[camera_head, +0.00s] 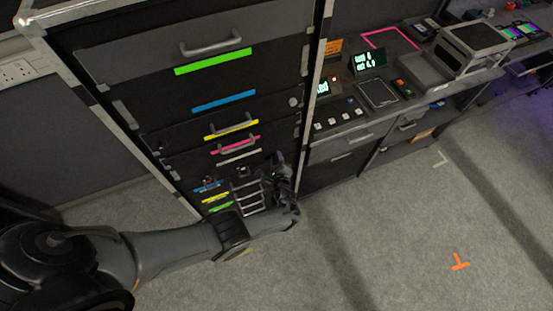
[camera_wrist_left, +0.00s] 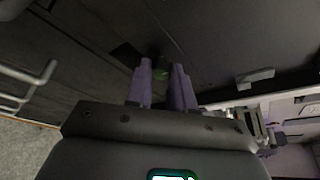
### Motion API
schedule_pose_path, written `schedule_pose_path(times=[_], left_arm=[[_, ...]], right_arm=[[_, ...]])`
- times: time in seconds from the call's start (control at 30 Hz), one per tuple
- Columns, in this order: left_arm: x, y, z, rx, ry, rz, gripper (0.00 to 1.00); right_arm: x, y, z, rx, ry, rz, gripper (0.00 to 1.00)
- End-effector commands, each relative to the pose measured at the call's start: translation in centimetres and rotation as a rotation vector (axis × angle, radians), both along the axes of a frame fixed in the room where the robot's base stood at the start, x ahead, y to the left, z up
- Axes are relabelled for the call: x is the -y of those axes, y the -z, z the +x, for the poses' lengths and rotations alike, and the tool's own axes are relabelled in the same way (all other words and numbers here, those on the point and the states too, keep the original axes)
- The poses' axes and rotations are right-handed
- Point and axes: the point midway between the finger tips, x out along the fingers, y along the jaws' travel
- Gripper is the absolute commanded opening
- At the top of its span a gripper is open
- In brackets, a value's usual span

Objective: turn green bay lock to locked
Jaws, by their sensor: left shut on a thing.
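My left gripper (camera_head: 279,158) reaches to the lower right part of the dark cabinet front. In the head view the lock is hidden behind my gripper. My right gripper is not in view.
The tall cabinet has drawers with a green strip (camera_head: 213,62), a blue strip (camera_head: 224,101) and other coloured strips. A silver rack of bars (camera_head: 247,192) lies just left of my gripper. A workbench with a small display (camera_head: 369,61) stands right. Open floor lies in front.

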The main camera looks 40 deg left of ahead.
Motion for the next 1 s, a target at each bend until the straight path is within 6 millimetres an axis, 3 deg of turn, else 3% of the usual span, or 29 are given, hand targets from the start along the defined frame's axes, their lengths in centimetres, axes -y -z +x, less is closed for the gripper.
schedule_pose_path(times=[0.1,0.13,0.27,0.67,1.0], left_arm=[[0.0,0.2,-0.1,-0.004,0.001,-0.002,0.00],[-0.1,0.2,-0.1,-0.004,0.000,-0.001,0.27],[0.0,0.1,-0.1,-0.003,0.000,-0.001,0.47],[0.4,-0.2,-0.3,-0.001,0.001,-0.001,0.47],[3.9,-1.8,-3.6,-0.004,0.002,-0.003,0.47]], right_arm=[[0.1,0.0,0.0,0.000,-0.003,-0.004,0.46],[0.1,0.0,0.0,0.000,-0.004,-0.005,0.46],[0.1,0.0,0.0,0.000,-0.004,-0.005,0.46],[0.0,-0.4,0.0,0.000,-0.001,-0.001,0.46],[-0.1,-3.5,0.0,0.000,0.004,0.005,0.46]])
